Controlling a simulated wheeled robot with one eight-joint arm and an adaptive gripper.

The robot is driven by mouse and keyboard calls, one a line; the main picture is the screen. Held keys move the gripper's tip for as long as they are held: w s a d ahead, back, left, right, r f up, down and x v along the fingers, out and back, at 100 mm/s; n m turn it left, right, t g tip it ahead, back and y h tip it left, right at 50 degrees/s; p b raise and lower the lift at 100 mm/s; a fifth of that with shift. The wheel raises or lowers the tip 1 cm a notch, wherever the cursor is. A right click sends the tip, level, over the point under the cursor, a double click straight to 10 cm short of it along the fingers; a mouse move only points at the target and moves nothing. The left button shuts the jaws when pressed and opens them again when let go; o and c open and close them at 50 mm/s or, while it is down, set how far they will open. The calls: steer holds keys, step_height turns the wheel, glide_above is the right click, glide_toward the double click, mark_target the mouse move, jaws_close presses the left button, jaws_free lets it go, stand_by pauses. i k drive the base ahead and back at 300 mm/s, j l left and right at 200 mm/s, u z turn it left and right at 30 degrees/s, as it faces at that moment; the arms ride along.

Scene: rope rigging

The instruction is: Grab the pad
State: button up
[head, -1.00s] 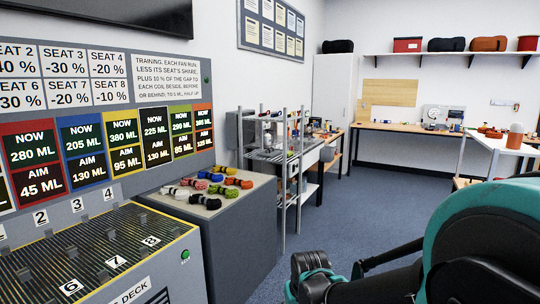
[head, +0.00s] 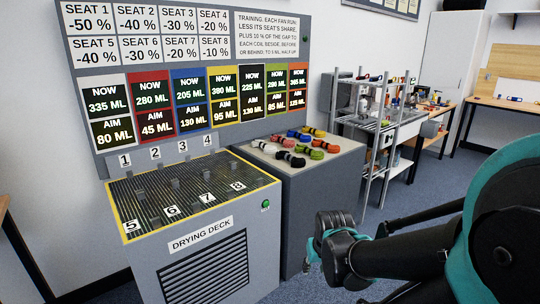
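I cannot pick out a pad for certain in the head view. Part of my dark and teal arm (head: 400,258) fills the lower right, folded across the floor area. No gripper fingers can be made out, so my gripper is not in view.
The grey drying deck (head: 200,250) has a slotted top with numbered seats. A cabinet (head: 330,172) beside it carries several coloured rope coils. A sign board (head: 85,55) stands behind. A metal rack (head: 366,135) and workbenches (head: 503,103) stand further right. Blue carpet (head: 440,175) lies between.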

mark_target(363, 119)
steer(key=i+l+u, duration=0.45)
steer(key=l, duration=0.25)
steer(key=i+l+u, duration=0.2)
steer(key=l, duration=0.15)
steer(key=i+l, duration=0.15)
steer(key=l, duration=0.35)
steer(key=i+l+u, duration=0.15)
steer(key=l, duration=0.4)
steer(key=i+l, duration=0.1)
steer(key=l, duration=0.4)
steer(key=i+l+u, duration=0.1)
steer(key=l, duration=0.45)
steer(key=i+l+u, duration=0.1)
steer(key=l, duration=0.45)
steer(key=i, duration=0.05)
